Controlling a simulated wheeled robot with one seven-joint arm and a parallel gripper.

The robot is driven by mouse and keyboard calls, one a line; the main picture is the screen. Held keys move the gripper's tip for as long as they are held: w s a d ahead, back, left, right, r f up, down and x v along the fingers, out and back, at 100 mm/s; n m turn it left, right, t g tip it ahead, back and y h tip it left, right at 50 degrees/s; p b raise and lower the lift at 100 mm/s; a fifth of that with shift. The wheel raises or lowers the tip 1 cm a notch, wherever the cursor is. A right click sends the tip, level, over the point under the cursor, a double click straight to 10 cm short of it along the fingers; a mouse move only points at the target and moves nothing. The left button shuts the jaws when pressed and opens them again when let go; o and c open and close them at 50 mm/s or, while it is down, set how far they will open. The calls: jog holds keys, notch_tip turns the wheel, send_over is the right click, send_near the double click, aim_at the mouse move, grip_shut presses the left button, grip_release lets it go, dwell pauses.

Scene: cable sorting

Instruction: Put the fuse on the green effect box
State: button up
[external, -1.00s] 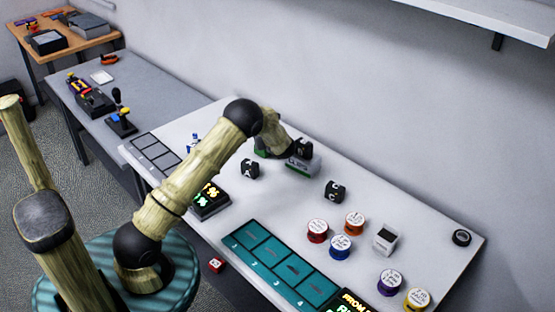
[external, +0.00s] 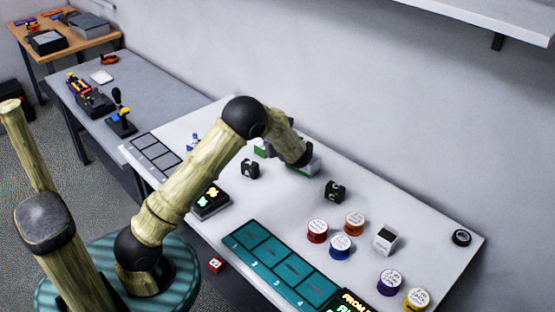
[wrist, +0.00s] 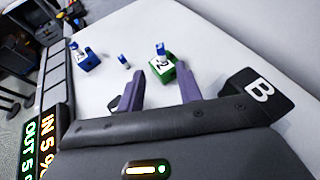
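In the wrist view a green box (wrist: 172,74) with a white label sits on the white table. A small blue-and-white cylinder (wrist: 160,48) shows at its top or just behind it; I cannot tell which. Another such cylinder (wrist: 124,62) stands on the table to the left. A third (wrist: 73,45) is at a blue box (wrist: 88,62). Which cylinder is the fuse is unclear. My gripper (wrist: 160,73) has its two purple fingers apart, with the green box beyond the tips and nothing visibly held.
A lit display box (external: 210,202), a teal numbered tray (external: 280,266), black blocks (external: 335,190) and several coloured spools (external: 340,246) share the table. A wall runs behind it.

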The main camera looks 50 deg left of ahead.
jog(key=shift+s, duration=0.1)
dwell(0.6)
jog(key=s+d+n+h, duration=0.4)
jog(key=s+n, duration=0.3)
jog(key=s, duration=0.2)
jog(key=s+d+n+g+h, duration=0.1)
jog(key=s+d+n+h, duration=0.3)
jog(key=s+d+n, duration=0.2)
jog(key=s+d+r+n+g+h, duration=0.1)
jog(key=s+d+n+h, duration=0.3)
jog(key=s+n, duration=0.5)
jog(key=s, duration=0.5)
jog(key=shift+d+h, duration=0.3)
jog(key=shift+d, duration=0.1)
notch_tip(320, 180, up, 8)
jog(key=p, duration=0.7)
jog(key=shift+f, duration=0.25)
jog(key=shift+f, duration=0.1)
